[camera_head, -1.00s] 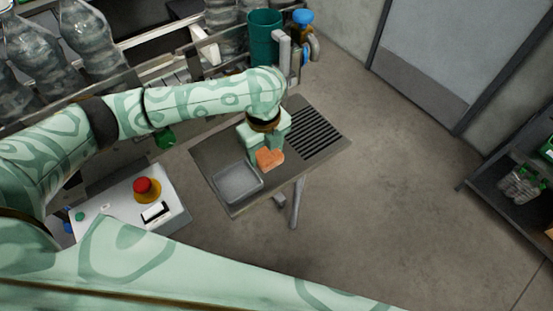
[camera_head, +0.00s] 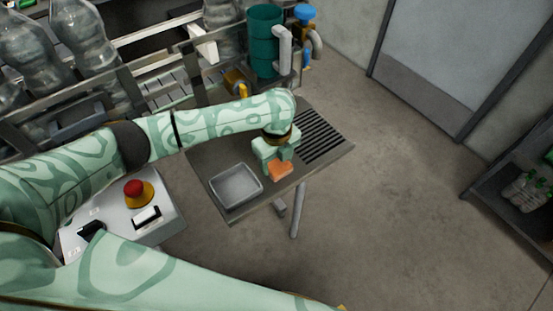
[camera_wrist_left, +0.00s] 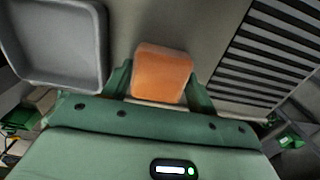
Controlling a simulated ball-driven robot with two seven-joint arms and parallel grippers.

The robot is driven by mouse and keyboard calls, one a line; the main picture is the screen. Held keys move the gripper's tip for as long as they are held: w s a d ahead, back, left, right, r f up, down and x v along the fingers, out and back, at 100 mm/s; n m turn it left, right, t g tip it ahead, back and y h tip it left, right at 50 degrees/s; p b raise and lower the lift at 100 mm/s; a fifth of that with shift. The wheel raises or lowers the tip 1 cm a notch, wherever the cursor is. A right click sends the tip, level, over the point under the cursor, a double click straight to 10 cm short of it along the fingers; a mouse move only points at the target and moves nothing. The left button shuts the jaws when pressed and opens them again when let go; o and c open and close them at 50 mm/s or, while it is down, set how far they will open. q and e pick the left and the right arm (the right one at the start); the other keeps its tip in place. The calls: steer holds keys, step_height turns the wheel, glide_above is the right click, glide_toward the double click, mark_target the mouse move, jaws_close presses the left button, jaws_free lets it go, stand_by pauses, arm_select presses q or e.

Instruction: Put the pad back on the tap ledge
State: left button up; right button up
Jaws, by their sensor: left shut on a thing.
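The orange pad (camera_head: 281,171) is between the fingers of my left gripper (camera_head: 279,164), over the small grey side table (camera_head: 215,150), between the grey tray and the slotted drain. My left gripper is shut on it. In the left wrist view the pad (camera_wrist_left: 161,73) sits between the two green fingers (camera_wrist_left: 160,85). I cannot tell whether the pad touches the table top. The tap (camera_head: 313,42), with a blue knob, stands behind the table at the top. My right gripper is not in view.
A shallow grey tray (camera_head: 236,186) lies on the table's left part, and a black slotted drain (camera_head: 320,135) on its right. A teal cylinder (camera_head: 265,42) stands behind. A control box (camera_head: 122,215) with a red button is at left.

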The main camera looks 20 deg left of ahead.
mark_target(277, 162)
arm_select(q)
steer(key=o, duration=0.9)
steer(key=shift+o, duration=0.2)
step_height(277, 162, up, 12)
steer(key=p, duration=0.4)
steer(key=shift+r, duration=0.15)
